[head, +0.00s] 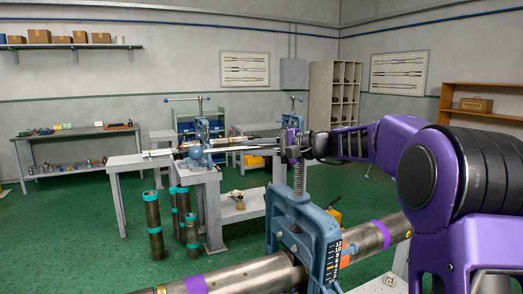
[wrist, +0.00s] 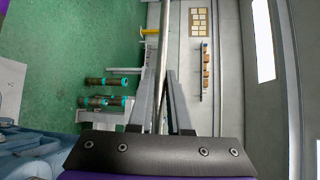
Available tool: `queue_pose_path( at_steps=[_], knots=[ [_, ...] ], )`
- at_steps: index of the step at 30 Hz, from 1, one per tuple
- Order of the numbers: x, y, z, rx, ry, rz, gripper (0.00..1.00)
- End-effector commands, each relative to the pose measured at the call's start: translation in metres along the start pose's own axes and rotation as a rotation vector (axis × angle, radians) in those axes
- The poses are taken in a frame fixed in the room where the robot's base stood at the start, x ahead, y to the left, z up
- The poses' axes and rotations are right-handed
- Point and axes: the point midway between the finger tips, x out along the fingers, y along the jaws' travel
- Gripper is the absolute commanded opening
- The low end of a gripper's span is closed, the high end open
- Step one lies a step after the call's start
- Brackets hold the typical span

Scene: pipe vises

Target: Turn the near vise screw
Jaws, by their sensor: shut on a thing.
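The near vise (head: 290,222) is blue, with a threaded upright screw (head: 299,180) rising from its top. It is clamped over a steel pipe (head: 255,275) with purple bands. My gripper (head: 292,148) is at the top of the screw, in front of the screw head. In the wrist view my gripper's two fingers (wrist: 163,100) are closed around a long grey handle bar (wrist: 163,50), which runs out beyond them. In the head view my gripper hides much of the handle and the screw top.
A second blue vise (head: 197,155) stands on a bench farther back. Several upright pipes with teal bands (head: 153,225) stand on the green floor, left of the near vise. A low shelf table (head: 75,135) is at the left wall.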

Motion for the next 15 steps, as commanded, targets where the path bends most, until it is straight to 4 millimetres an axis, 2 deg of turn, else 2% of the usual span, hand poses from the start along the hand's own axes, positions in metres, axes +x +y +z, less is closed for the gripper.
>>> queue_pose_path(
  at_steps=[6,15],
  knots=[
    [0.021,-0.002,-0.014,0.013,0.102,-0.016,0.0],
    [0.037,-0.009,-0.036,0.04,0.304,-0.046,0.0]
  ],
)
